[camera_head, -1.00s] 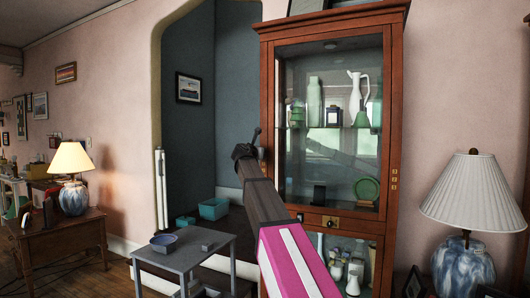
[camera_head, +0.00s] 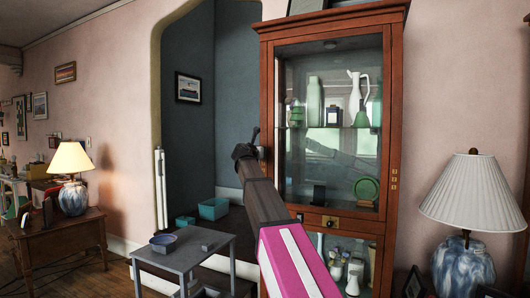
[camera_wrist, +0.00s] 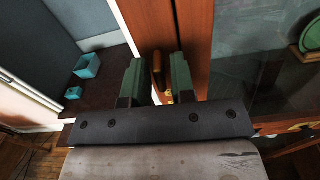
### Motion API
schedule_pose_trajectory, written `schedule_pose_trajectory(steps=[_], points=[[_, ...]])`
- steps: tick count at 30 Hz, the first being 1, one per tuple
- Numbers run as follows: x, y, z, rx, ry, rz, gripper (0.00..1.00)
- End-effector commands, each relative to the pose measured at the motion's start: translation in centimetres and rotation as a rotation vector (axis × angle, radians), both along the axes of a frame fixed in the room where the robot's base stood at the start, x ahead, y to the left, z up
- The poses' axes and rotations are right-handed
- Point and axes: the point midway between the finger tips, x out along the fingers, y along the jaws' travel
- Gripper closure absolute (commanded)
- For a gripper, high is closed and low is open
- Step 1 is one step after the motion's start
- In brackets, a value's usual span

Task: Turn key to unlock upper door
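The tall wooden cabinet's upper door (camera_head: 390,120) is shut, with a glass pane showing shelves behind it. My gripper (camera_head: 255,147) is at the left edge of this door in the head view. In the wrist view my gripper (camera_wrist: 158,72) has its two dark green fingers apart. A small brass-brown piece, seemingly the key (camera_wrist: 157,68), stands between them against the red wood. It lies close to the left finger, and a narrow gap shows on its right. The lock is hidden. I cannot tell whether the key is turned.
Below the upper door is a drawer with a brass pull (camera_head: 332,222). A grey side table (camera_head: 185,258) with a blue bowl stands at the left front. A white-shaded lamp (camera_head: 475,205) stands right of the cabinet. Teal boxes (camera_head: 213,208) lie in the alcove.

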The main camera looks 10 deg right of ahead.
Motion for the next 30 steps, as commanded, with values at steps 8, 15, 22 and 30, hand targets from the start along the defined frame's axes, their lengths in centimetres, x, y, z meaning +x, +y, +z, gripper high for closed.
schedule_pose_trajectory(steps=[8,15,22,30], points=[[-0.1,0.1,0.0,0.000,0.000,0.000,0.47],[-0.4,0.2,-0.1,0.001,-0.001,0.001,0.47],[-2.3,1.5,-0.1,0.001,-0.001,0.002,0.47],[-6.4,4.4,-0.1,0.001,-0.001,0.002,0.47]])
